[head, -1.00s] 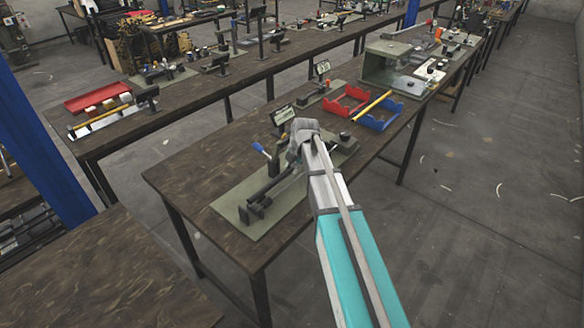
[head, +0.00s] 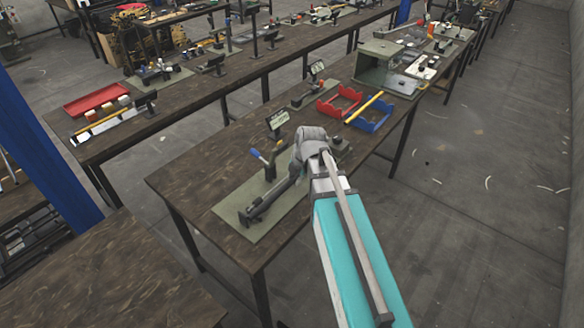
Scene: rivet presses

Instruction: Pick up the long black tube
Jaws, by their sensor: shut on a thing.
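The long black tube (head: 272,199) runs slantwise over a grey-green mat (head: 230,205) on the near workbench. Its near left end is by a small dark support (head: 245,219). Its far right end goes behind my wrist. My gripper (head: 297,170) is at that right end, small, dark and mostly hidden by my wrist. It is shut on the tube. I cannot tell whether the tube is clear of its supports.
A dark press with a blue-tipped lever (head: 257,155) and a small sign (head: 277,121) stand behind the tube. A red bin (head: 339,101) and a blue bin (head: 372,118) with a yellow tube (head: 364,107) are farther right. The bench's left end is bare.

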